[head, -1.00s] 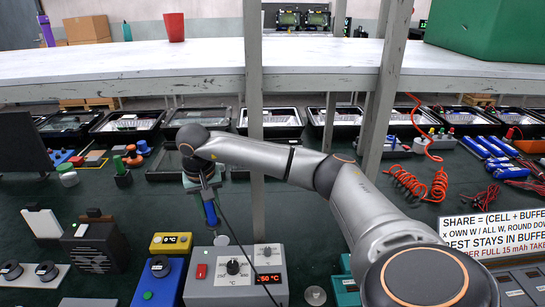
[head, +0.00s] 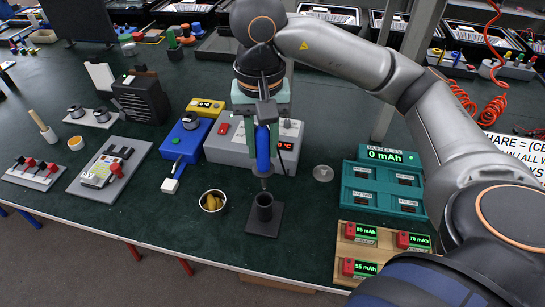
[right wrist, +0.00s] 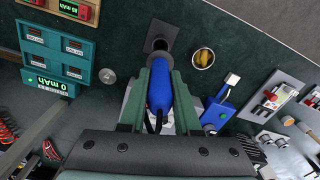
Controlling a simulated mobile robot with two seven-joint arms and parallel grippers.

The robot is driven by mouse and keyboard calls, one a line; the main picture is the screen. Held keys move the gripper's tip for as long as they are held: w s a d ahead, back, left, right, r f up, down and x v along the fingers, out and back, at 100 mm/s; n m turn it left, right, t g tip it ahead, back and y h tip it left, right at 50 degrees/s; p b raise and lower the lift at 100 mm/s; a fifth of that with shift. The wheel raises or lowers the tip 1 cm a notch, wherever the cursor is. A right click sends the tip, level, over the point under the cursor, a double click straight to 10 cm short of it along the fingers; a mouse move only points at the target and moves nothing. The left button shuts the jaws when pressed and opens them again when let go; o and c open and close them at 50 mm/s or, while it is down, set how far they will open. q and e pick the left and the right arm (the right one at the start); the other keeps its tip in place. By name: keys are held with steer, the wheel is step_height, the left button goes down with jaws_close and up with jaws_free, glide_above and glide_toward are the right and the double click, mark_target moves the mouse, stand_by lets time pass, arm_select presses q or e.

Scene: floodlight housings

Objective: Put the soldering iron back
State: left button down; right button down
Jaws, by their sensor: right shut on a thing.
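The soldering iron (head: 263,148) has a blue handle and a dark cable, and hangs nearly upright with its tip down. My right gripper (head: 266,118) is shut on its handle. The black holder (head: 264,212), a short tube on a flat square base, stands on the bench directly below the iron. The tip is at or just above the tube's mouth; I cannot tell whether it has entered. In the right wrist view, the iron (right wrist: 158,92) lies between the green fingers of the gripper (right wrist: 160,68) and points at the holder (right wrist: 160,42). My left gripper is not in view.
A small bowl with yellow filling (head: 212,201) stands just left of the holder. The grey soldering station (head: 225,150) is behind. A teal box (head: 385,185) and a wooden tray of red cells (head: 352,236) are to the right. Bench in front of the holder is clear.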

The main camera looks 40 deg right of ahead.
glide_above(264, 185)
steer(key=f, duration=0.4)
steer(key=shift+w+d+f+b, duration=0.15)
steer(key=shift+w+f+b, duration=0.05)
steer(key=shift+f+b, duration=0.2)
steer(key=shift+f, duration=0.55)
step_height(264, 185, down, 4)
steer(key=shift+r, duration=0.2)
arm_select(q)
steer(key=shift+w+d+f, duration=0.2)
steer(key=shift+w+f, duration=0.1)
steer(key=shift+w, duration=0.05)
arm_select(e)
steer(key=shift+f+b, duration=0.35)
steer(key=shift+b, duration=0.15)
steer(key=c, duration=1)
jaws_free()
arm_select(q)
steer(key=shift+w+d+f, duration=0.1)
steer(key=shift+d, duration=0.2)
arm_select(e)
steer(key=o, duration=0.4)
steer(key=shift+r, duration=0.15)
